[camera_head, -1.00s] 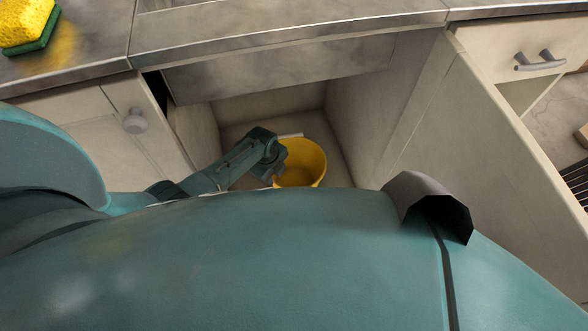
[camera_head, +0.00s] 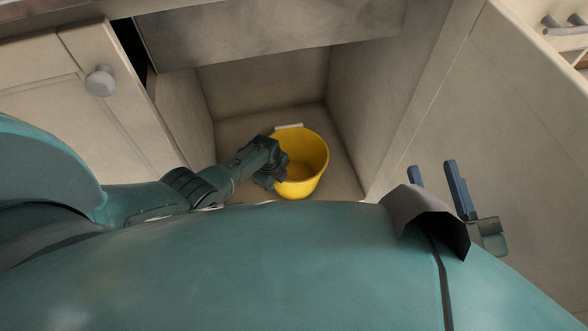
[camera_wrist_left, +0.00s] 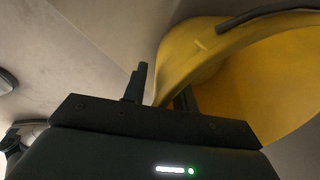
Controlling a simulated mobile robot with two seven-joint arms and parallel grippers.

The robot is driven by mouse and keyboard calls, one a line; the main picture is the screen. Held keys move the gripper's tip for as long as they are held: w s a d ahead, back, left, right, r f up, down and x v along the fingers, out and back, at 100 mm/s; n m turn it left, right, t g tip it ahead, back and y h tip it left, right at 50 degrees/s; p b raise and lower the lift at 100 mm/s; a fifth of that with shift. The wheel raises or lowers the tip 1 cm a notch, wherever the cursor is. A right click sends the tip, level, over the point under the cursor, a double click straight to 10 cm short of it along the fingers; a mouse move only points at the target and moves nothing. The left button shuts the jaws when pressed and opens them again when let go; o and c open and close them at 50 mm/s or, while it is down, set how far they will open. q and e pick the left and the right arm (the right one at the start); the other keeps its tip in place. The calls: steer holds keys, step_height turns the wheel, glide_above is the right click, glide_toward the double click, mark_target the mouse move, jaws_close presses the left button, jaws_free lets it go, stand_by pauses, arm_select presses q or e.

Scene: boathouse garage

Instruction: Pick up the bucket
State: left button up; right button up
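The yellow bucket (camera_head: 307,178) stands on the floor of the open cabinet in the head view. My left gripper (camera_head: 281,172) is at the bucket's left side, its fingers largely hidden from the head camera. In the left wrist view, the bucket (camera_wrist_left: 190,50) fills the upper right, with a dark handle-like strip along its rim. There, the left gripper's dark fingers (camera_wrist_left: 162,92) are close together, with part of the bucket wall between them. Whether they press on it is unclear. My right gripper (camera_head: 438,186) is off to the right, its two fingers apart and empty.
Cabinet walls (camera_head: 365,100) enclose the bucket on the left, back and right. A metal counter front (camera_head: 270,35) hangs above the opening. A closed door with a round knob (camera_head: 100,81) is at left, an open door panel (camera_head: 530,120) at right.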

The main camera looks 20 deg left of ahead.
arm_select(q)
steer(key=shift+c, duration=0.2)
jaws_close()
steer(key=shift+w, duration=0.1)
